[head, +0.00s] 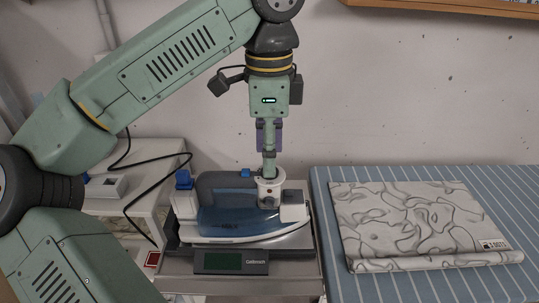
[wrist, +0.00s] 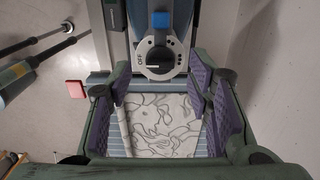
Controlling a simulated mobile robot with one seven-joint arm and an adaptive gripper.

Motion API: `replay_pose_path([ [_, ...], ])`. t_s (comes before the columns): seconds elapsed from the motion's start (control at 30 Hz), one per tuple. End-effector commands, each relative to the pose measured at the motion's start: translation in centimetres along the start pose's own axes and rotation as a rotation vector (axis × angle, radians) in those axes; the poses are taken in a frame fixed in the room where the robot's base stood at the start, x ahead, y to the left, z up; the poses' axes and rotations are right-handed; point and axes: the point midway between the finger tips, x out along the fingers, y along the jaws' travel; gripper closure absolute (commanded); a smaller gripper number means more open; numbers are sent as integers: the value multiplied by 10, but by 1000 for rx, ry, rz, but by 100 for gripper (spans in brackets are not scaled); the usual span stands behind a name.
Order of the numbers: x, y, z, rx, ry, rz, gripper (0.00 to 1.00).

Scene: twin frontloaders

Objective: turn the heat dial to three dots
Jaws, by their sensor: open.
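A blue and white iron (head: 235,222) rests on a scale-like stand (head: 230,263) in the head view. Its heat dial (wrist: 158,57) shows in the wrist view as a dark round knob in a pale ring, with OFF printed on the left side. My gripper (head: 269,170) points straight down over the white dial housing (head: 269,194). In the wrist view my gripper (wrist: 159,86) is open and empty, with purple pads apart. Contact with the dial cannot be told.
A folded patterned cloth (head: 410,220) lies on a striped blue board (head: 330,240) at right; its label seems to read 3 dots. A black cord (head: 150,190) runs left of the iron to a white side table (head: 115,207). A red square (head: 152,259) sits at the stand's left.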

Motion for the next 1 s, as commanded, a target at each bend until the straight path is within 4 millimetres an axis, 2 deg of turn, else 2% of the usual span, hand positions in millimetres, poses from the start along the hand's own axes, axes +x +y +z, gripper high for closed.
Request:
replay_pose_path([
  [0.2, 18, 0, 0, 2, 1, 1, 54],
  [0.53, 20, 0, 0, 1, 1, 0, 54],
  [1.0, 20, 0, 0, 1, 1, 0, 85],
])
